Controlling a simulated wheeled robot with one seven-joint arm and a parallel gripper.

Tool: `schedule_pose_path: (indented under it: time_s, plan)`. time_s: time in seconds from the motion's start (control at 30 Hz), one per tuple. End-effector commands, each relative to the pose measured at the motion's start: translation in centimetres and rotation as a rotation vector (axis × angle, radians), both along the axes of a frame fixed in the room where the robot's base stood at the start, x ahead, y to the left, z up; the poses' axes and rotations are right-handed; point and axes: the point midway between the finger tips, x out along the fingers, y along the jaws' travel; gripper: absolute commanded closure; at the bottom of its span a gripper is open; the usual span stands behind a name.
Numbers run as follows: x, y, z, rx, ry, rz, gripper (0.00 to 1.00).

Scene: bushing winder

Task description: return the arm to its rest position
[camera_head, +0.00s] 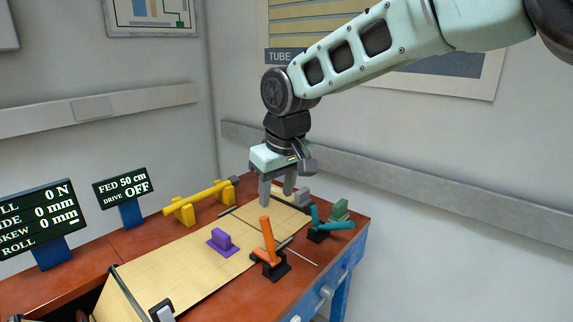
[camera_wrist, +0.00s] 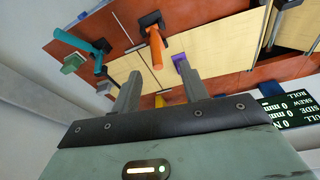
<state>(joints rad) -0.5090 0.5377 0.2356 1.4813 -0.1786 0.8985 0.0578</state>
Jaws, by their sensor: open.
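My gripper (camera_head: 277,192) hangs from my mint-green arm above the far right part of the workbench, fingers pointing down. Its two grey fingers are apart with nothing between them. In the wrist view my gripper (camera_wrist: 160,92) also shows empty, with the bench beyond its fingertips. The orange lever (camera_head: 268,240) stands in front of the gripper in the head view, and it also shows in the wrist view (camera_wrist: 156,47). I cannot tell the exact height of the fingertips above the bench.
The bench (camera_head: 300,290) carries a tan sheet (camera_head: 180,265), a purple block (camera_head: 222,243), a teal lever (camera_head: 333,224), a green block (camera_head: 340,208) and a yellow bar (camera_head: 195,198). Two dark displays (camera_head: 123,187) stand at the left. A wall rail (camera_head: 400,178) runs behind. Air above the bench is clear.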

Motion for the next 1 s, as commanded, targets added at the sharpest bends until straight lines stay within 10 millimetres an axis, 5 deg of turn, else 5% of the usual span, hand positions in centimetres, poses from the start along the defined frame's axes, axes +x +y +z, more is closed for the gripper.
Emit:
schedule_pose_path:
  time_s: [0.27,0.53,0.73,1.0]
  plan:
    - [-13.3,-6.5,-0.9,-0.007,0.108,0.011,0.56]
    - [-25.5,-14.7,-4.2,-0.053,0.181,-0.027,0.56]
    - [-29.6,-18.1,-5.9,-0.079,0.200,-0.052,0.56]
    - [-30.1,-18.5,-6.1,-0.082,0.204,-0.056,0.61]
